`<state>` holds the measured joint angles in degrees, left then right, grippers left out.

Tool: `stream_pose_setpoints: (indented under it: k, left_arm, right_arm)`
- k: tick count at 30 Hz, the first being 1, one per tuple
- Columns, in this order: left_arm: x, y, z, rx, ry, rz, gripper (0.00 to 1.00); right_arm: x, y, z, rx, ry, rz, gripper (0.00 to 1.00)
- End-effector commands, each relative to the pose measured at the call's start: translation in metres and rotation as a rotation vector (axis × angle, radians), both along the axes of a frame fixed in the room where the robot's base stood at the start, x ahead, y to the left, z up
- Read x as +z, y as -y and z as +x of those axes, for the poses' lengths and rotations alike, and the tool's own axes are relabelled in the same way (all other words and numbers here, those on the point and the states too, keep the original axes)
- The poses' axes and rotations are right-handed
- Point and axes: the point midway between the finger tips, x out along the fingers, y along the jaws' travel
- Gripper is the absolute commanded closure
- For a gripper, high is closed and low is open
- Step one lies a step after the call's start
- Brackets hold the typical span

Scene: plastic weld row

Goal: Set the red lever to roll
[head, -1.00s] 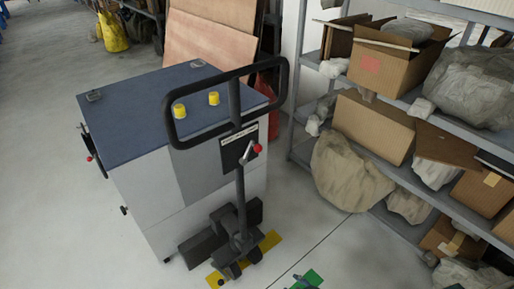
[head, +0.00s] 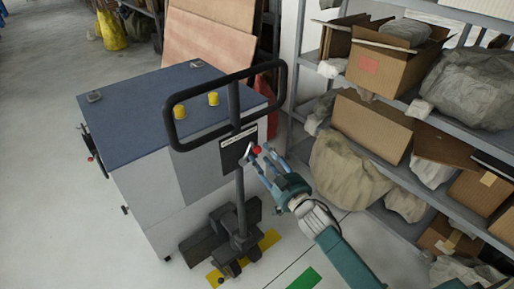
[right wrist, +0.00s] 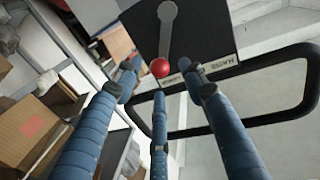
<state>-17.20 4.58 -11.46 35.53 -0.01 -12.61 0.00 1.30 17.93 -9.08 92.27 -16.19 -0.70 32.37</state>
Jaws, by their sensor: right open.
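The red lever is a grey metal arm with a red ball knob (head: 257,149) on a dark plate on the pallet truck's handle column (head: 240,185). In the right wrist view the red knob (right wrist: 161,68) hangs at the end of the grey lever arm (right wrist: 166,35), over the black plate (right wrist: 205,35) with a white label strip whose words I cannot read. My right gripper (head: 262,162) is at the knob from the lower right. Its blue fingers (right wrist: 155,88) are spread, with the knob just beyond their tips; contact is not clear. My left gripper is not in view.
A black loop handle (head: 228,105) rises above the lever. A blue-topped grey cabinet (head: 160,115) with yellow knobs stands behind and left. Shelves with boxes (head: 385,65) and bags stand at the right. A green floor mark (head: 303,278) lies in front.

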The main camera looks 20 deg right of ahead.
Motion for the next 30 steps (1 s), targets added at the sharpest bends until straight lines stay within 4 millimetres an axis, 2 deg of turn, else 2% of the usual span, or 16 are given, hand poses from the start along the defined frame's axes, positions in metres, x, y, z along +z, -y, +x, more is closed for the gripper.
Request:
stream_pose_setpoints:
  k: [3, 9, 20, 27, 30]
  left_arm:
    - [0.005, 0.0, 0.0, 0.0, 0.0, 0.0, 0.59]
    - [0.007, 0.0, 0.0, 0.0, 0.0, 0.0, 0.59]
    - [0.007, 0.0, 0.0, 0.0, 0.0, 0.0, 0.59]
    - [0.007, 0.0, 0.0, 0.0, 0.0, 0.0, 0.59]
    - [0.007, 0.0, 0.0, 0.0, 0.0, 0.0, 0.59]
  right_arm:
    - [0.002, -0.004, 0.023, -0.001, 0.0, 0.002, 0.59]
    - [0.0, -0.007, 0.044, -0.001, -0.001, 0.0, 0.59]
    - [-0.001, -0.008, 0.049, 0.0, -0.001, 0.001, 0.59]
    - [-0.001, -0.007, 0.049, -0.001, -0.002, 0.0, 1.0]
    - [-0.001, -0.007, 0.049, -0.002, -0.002, 0.0, 1.0]
